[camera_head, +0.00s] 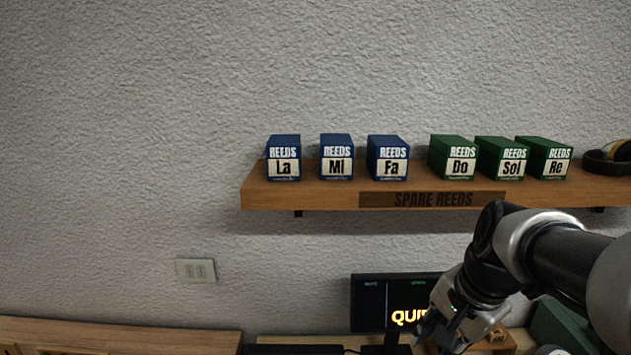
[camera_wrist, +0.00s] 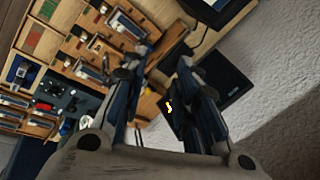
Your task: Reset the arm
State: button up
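My arm comes in from the right edge of the head view, bent at a dark joint below the shelf. My gripper (camera_head: 428,335) is low in that view, in front of the lower right part of the monitor (camera_head: 369,300). In the wrist view my gripper (camera_wrist: 168,62) has its two fingers apart, with nothing seen between them. The fingertips lean toward each other but leave a gap.
A wooden shelf (camera_head: 330,199) marked SPARE REEDS holds several blue and green reed boxes, with headphones (camera_head: 607,158) at its right end. A wall socket (camera_head: 196,270) is at left. The wrist view shows a tilted, cluttered wooden workspace (camera_wrist: 75,45). The wall between is clear.

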jog(key=s+a+f+n+b, duration=0.1)
jog(key=s+a+f+n, duration=0.1)
jog(key=s+n, duration=0.4)
jog(key=s+a+f+n+t+h+b, duration=0.1)
jog(key=s+a+f+n, duration=0.2)
jog(key=s, duration=0.8)
jog(key=n, duration=0.2)
jog(key=shift+s+a+n+b, duration=0.15)
jog(key=shift+a+n+b, duration=0.2)
jog(key=shift+n, duration=0.05)
jog(key=shift+a, duration=0.1)
